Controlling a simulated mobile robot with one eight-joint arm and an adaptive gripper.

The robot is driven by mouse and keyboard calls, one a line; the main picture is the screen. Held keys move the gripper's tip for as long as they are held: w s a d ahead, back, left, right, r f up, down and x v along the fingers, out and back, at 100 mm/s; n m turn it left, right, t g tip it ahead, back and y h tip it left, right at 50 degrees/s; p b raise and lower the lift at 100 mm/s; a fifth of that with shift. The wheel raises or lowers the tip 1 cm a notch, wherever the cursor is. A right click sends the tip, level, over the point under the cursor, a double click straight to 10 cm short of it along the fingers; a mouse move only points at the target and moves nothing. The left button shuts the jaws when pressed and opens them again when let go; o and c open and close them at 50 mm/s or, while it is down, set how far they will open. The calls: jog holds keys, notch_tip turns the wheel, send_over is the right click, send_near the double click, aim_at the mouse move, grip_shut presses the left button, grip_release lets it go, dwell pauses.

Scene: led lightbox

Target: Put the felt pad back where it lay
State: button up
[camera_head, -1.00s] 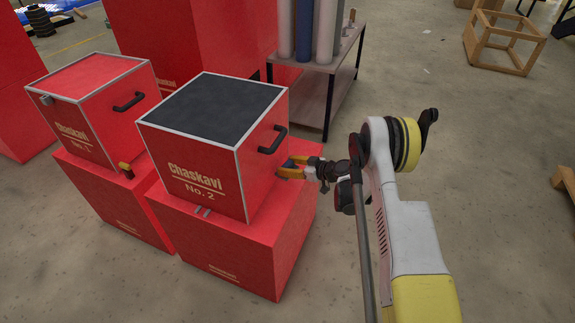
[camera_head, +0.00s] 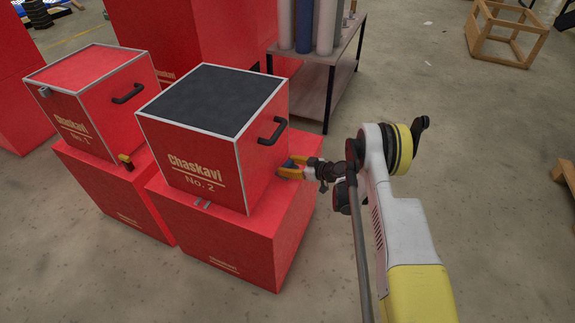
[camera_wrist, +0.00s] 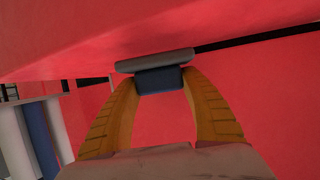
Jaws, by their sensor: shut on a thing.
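My gripper (camera_head: 284,169) has yellow-orange fingers and is beside the lower right side of the box marked No. 2 (camera_head: 206,148). In the wrist view, the fingers (camera_wrist: 160,84) are shut on a small dark blue-grey block (camera_wrist: 160,79). A flat grey piece (camera_wrist: 150,59) lies against that block, close to a red surface. I cannot tell whether the block or the grey piece is the felt pad, or whether they are joined. The box has a dark, pale-edged top (camera_head: 212,99) and a black side handle (camera_head: 272,131).
The No. 2 box stands on a red pedestal (camera_head: 228,250). Box No. 1 (camera_head: 85,120), with a red top, stands to its left on another pedestal (camera_head: 115,200). A table (camera_head: 315,88) with upright rolls is behind. The floor (camera_head: 480,190) at right is mostly clear.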

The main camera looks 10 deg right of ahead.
jog(key=o, duration=1.3)
jog(key=v, duration=1.2)
